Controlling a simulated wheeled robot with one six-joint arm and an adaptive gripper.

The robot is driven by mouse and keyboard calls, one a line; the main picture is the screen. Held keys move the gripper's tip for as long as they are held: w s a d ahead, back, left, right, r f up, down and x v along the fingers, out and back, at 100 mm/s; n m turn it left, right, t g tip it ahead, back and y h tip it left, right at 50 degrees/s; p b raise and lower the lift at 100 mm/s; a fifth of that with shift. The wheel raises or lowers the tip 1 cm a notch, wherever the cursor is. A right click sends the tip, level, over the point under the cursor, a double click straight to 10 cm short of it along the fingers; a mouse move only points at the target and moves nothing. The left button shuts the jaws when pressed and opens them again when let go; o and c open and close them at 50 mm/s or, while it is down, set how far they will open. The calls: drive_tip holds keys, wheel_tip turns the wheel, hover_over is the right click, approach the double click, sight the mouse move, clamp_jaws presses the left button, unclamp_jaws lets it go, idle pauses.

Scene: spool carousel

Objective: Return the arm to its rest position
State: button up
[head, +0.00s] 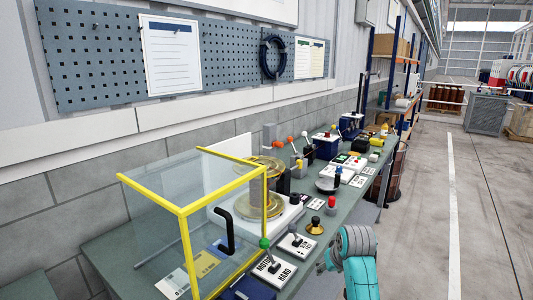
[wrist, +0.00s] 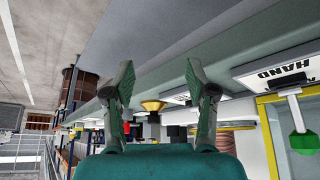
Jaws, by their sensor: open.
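My gripper (wrist: 160,82) is open in the wrist view, its two green fingers spread wide with nothing held between them. Beyond the gap a brass-coloured knob (wrist: 153,106) shows on the bench, apart from the fingers. In the head view my teal arm (head: 360,275) is at the bottom, by the bench's front edge. Part of my gripper (head: 322,267) shows at its left, mostly hidden by the arm. The spool carousel's gold discs (head: 262,205) stand behind a clear guard with a yellow frame (head: 186,240). A green-knobbed lever (head: 265,243) stands at the guard's front right corner.
The bench (head: 110,250) runs back along the wall, crowded with levers, knobs and boxes. The floor (head: 430,220) to the right is clear.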

drive_tip(key=s+f+t, duration=0.3)
drive_tip(key=s+f, duration=1.6)
drive_tip(key=f, duration=0.2)
drive_tip(key=s+f+m+t, duration=0.1)
drive_tip(key=s+t, duration=0.1)
drive_tip(key=s, duration=1.5)
drive_tip(key=s+r+t, duration=0.2)
drive_tip(key=s+r, duration=0.6)
drive_tip(key=s, duration=0.4)
drive_tip(key=s+r+t, duration=0.2)
drive_tip(key=s+r, duration=0.7)
drive_tip(key=s, duration=0.2)
drive_tip(key=shift+s+a+r+h, duration=0.2)
drive_tip(key=shift+s+r+h, duration=0.1)
drive_tip(key=shift+s, duration=0.1)
